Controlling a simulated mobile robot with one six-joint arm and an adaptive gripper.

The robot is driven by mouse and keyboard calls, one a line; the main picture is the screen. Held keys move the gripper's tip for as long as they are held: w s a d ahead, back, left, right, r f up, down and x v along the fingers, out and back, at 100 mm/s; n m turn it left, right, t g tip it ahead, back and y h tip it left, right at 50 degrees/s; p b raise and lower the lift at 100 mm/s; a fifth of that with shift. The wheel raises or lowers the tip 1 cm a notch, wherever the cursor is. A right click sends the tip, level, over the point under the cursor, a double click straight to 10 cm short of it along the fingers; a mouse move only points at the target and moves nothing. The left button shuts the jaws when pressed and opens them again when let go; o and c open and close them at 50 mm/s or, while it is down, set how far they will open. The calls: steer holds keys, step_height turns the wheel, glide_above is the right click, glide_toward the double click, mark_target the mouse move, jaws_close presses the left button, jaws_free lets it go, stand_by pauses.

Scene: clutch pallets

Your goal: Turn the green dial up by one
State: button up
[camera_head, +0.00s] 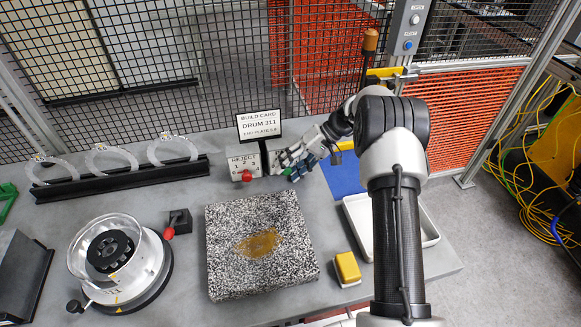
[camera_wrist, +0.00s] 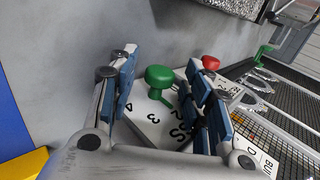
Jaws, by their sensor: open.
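The green dial (camera_wrist: 160,78) stands on a pale plate (camera_wrist: 150,120) printed with numbers, of which 4, 3 and 2 are legible in the wrist view. The number the dial points at is not clear. In the head view my gripper (camera_head: 298,166) hides most of the dial and its plate.
A reject box (camera_head: 236,162) with a red knob (camera_head: 246,176) stands just left of my gripper, beneath the build card (camera_head: 260,124). A speckled block (camera_head: 225,278), a yellow block (camera_head: 347,267) and a white tray (camera_head: 429,229) are nearer. Mesh fencing stands behind.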

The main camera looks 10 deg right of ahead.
steer(key=v, duration=1.2)
